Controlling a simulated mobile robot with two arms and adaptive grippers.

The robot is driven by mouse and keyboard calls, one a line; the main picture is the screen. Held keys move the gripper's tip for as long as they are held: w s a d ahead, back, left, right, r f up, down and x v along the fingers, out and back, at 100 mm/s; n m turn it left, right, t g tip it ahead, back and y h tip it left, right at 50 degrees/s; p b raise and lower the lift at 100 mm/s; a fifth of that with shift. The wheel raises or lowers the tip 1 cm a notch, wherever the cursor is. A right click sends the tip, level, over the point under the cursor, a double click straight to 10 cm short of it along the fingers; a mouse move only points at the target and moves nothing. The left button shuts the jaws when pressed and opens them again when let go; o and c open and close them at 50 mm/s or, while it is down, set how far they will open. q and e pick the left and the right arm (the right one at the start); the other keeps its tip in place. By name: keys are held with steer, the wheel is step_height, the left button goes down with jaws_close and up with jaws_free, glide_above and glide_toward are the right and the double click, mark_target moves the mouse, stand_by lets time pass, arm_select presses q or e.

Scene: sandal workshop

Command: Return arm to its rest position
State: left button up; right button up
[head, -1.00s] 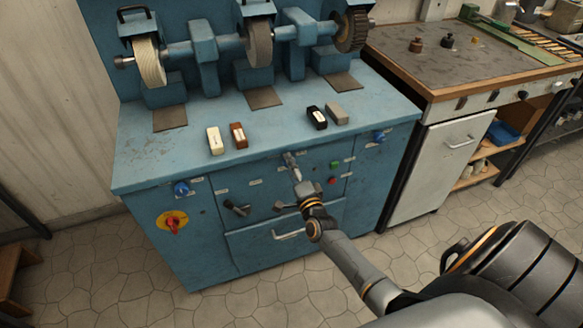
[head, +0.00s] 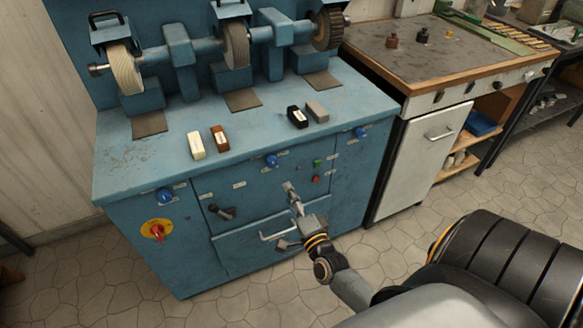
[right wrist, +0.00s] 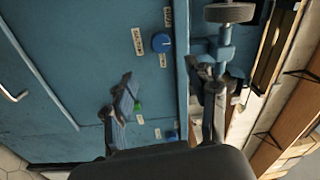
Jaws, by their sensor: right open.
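My right gripper (head: 285,216) is open and empty. In the head view it stands in front of the blue machine cabinet (head: 130,205), over its drawer front and below the blue knob (head: 272,160). Its two fingers are spread, one up and one to the lower left. In the right wrist view the open gripper (right wrist: 165,82) shows nothing between its fingers, with the cabinet front behind; I cannot tell the exact gap. My left gripper is not in view.
A workbench (head: 425,65) stands at right. Tiled floor (head: 400,255) is free in front.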

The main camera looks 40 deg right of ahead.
steer(key=shift+s+f, duration=0.1)
stand_by(0.5)
steer(key=s+a+f+n+g+y, duration=0.1)
steer(key=s+a+f+n+g, duration=0.2)
steer(key=f, duration=0.6)
steer(key=s+a+f+n+g+y, duration=0.2)
steer(key=s+f+n, duration=0.2)
steer(key=f, duration=0.4)
steer(key=s+a+f+n+g+y, duration=0.1)
steer(key=s+a+f+n+g, duration=0.2)
steer(key=f, duration=0.6)
steer(key=s+a+f+n+g, duration=0.1)
steer(key=s+f+n+g, duration=0.2)
steer(key=s, duration=0.7)
steer(key=s+a+f+n+g, duration=0.1)
steer(key=s+f+n+g, duration=0.2)
steer(key=s+f, duration=0.5)
steer(key=s+a+f+n+g, duration=0.1)
steer(key=s+f+n+g, duration=0.2)
steer(key=s, duration=0.9)
step_height(320, 180, down, 2)
steer(key=shift+s+f+n, duration=0.2)
steer(key=shift+f+n, duration=0.05)
steer(key=shift+n, duration=0.85)
